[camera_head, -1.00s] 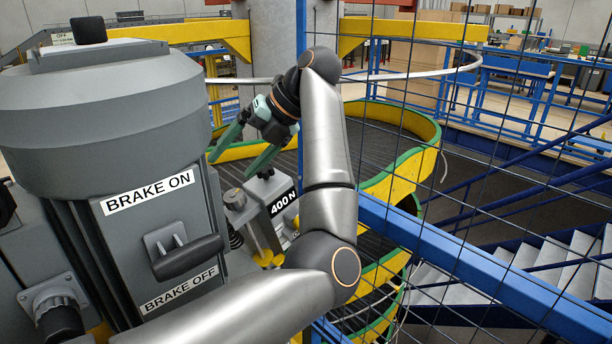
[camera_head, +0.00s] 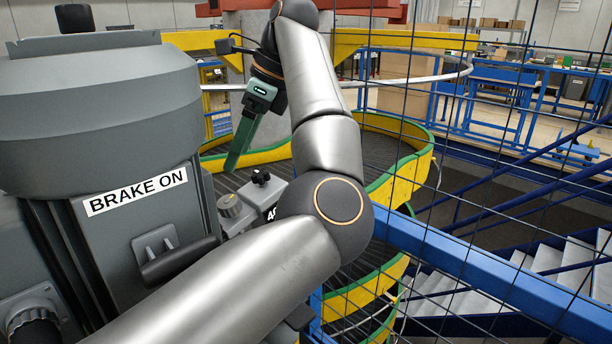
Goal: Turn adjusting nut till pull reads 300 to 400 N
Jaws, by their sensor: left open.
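A round metal piece (camera_head: 230,205), which may be the adjusting nut, sits beside the brake motor. Just right of it is a grey gauge box (camera_head: 262,195) with a black knob on top. Its label shows only the start of a number; my left arm hides the rest, so no pull reading can be made out. My left gripper (camera_head: 233,164) is open and points down, above and apart from the metal piece. It is seen nearly side-on, with no object visible in it. My right gripper is not in view.
The grey brake motor (camera_head: 95,110) fills the left, with a black-handled brake lever (camera_head: 180,262) below the BRAKE ON label. A blue-framed mesh guard (camera_head: 470,262) stands at right. The spiral conveyor's yellow and green rim (camera_head: 400,180) curves behind my arm.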

